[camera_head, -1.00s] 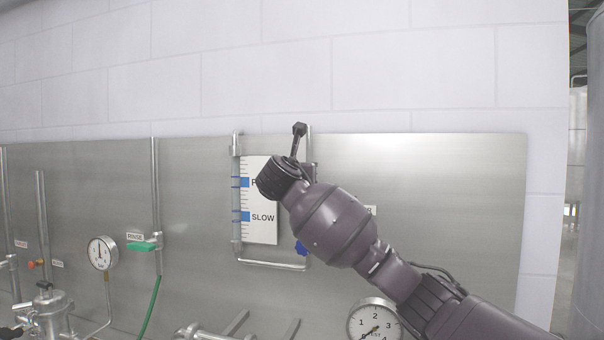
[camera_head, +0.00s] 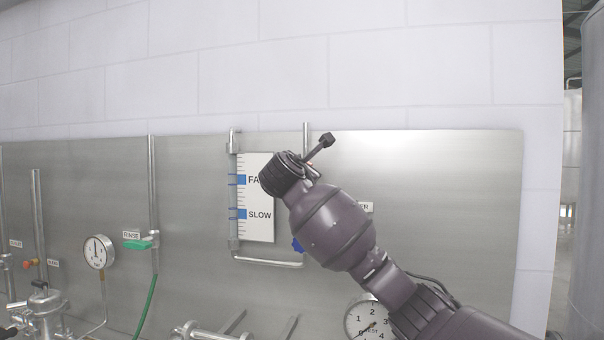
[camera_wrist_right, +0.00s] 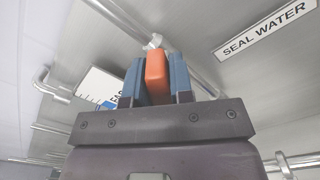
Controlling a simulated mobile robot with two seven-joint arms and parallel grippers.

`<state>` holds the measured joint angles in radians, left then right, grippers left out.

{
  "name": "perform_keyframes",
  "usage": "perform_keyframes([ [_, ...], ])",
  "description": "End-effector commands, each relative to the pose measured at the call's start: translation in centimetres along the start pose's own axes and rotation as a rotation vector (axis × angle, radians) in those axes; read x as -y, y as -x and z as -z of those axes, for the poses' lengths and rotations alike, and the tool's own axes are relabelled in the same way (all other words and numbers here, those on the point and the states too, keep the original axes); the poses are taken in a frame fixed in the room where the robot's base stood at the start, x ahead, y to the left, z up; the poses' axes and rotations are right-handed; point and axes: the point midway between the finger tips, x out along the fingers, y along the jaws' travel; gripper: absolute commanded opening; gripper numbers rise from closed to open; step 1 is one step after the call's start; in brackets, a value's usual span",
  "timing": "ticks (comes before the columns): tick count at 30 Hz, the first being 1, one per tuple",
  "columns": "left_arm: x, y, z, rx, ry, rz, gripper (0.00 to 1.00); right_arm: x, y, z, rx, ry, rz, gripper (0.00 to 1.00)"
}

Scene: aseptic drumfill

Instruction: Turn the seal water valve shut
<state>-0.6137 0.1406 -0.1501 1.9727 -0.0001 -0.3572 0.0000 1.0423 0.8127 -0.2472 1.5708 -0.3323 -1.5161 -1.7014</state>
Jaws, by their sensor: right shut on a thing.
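The seal water valve's orange handle (camera_wrist_right: 157,78) sits between the two blue-padded fingers of my right gripper (camera_wrist_right: 157,82) in the right wrist view. The gripper is shut on it, beside a steel pipe (camera_wrist_right: 190,58). The SEAL WATER label (camera_wrist_right: 264,31) is on the panel to the right. In the head view my right wrist and forearm cover the valve and the fingers. Only the end of the label (camera_head: 365,207) shows past the arm. My left gripper is not in view.
A flow gauge with a FAST/SLOW scale (camera_head: 258,195) stands left of my right wrist. A blue knob (camera_head: 298,245) is partly hidden below it. A dial gauge (camera_head: 370,322) is under my forearm. A green rinse handle (camera_head: 139,244) is further left.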

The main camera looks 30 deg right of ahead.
Motion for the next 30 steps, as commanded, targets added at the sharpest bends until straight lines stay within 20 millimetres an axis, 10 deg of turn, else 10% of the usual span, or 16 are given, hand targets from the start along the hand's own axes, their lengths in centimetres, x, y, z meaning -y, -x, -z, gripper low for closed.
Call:
perform_keyframes([
  [30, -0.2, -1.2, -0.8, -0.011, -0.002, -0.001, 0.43, 1.8, 0.0, 1.0, -0.002, -0.862, 0.002, 0.0],
])
